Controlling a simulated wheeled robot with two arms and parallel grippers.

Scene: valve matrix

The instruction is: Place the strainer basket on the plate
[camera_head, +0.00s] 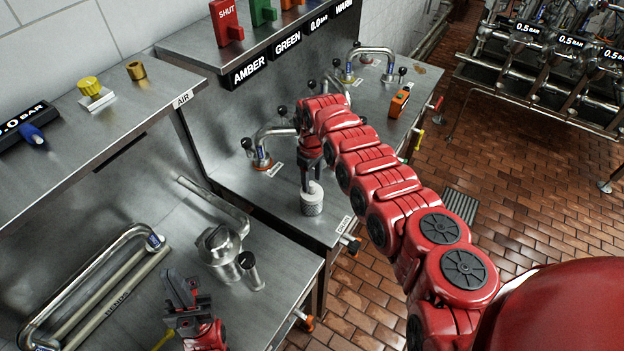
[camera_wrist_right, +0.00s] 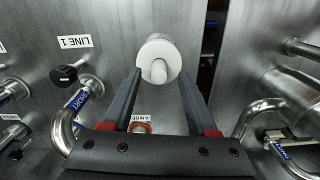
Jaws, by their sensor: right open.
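The strainer basket (camera_head: 312,200) is a small pale mesh cylinder with a white top and a knob. It stands upright on the metal bench near its front edge. My right gripper (camera_head: 311,180) points down over it, with a finger on each side of the knob. In the right wrist view the basket (camera_wrist_right: 171,51) shows between the tips of the open fingers, beyond the palm. Whether a finger touches it, I cannot tell. My left gripper (camera_head: 184,291) is low over the left bench, its finger gap unclear. I cannot identify the plate with certainty.
A bent pipe spout (camera_head: 275,134) stands just behind the basket. Steel fittings (camera_head: 220,245) and long pipes (camera_head: 95,285) lie on the left bench. A yellow knob (camera_head: 89,86) is on the upper shelf. An orange device (camera_head: 400,101) sits at the bench's far right.

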